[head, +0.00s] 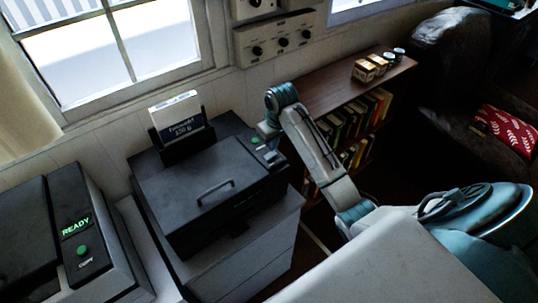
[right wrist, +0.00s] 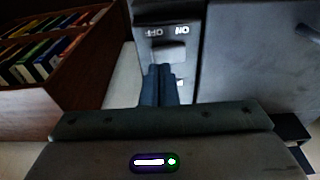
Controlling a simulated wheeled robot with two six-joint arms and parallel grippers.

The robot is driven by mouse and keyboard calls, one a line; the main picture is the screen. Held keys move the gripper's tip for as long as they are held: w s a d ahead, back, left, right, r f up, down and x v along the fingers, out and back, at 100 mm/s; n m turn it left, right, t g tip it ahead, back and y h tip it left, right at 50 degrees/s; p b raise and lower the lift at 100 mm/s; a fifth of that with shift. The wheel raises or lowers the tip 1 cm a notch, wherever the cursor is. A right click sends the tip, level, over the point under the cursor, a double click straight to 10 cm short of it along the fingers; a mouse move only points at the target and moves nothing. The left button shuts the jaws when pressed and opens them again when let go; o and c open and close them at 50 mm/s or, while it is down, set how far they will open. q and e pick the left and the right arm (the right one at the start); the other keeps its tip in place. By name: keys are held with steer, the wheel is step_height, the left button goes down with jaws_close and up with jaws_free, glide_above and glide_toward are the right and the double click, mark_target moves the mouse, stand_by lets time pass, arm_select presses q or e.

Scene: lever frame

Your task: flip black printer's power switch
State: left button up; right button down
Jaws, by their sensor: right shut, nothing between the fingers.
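The black printer (head: 205,190) stands on a grey cabinet in the middle of the head view, with a handle on its lid and a paper stack at its back. Its control panel (head: 262,150) is at the right end of its top. In the right wrist view the power switch (right wrist: 170,52) is a grey rocker below upside-down OFF and ON labels. My right gripper (head: 264,132) is over this panel. Its fingers, also in the right wrist view (right wrist: 163,70), are shut and empty, with tips at the rocker's near edge. I cannot tell whether they touch it. My left gripper is not in view.
A second dark machine with a green READY display (head: 76,226) stands at the left. A wooden bookshelf (head: 330,85) with books and small boxes is behind my right arm. Wall knobs (head: 282,42) are above. A dark armchair (head: 455,70) is at the right.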

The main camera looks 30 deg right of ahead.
mark_target(273, 153)
steer(key=shift+f, duration=0.95)
stand_by(0.8)
steer(key=shift+r, duration=0.15)
step_height(273, 153, up, 2)
steer(key=shift+p, duration=0.35)
steer(key=shift+r, duration=2.4)
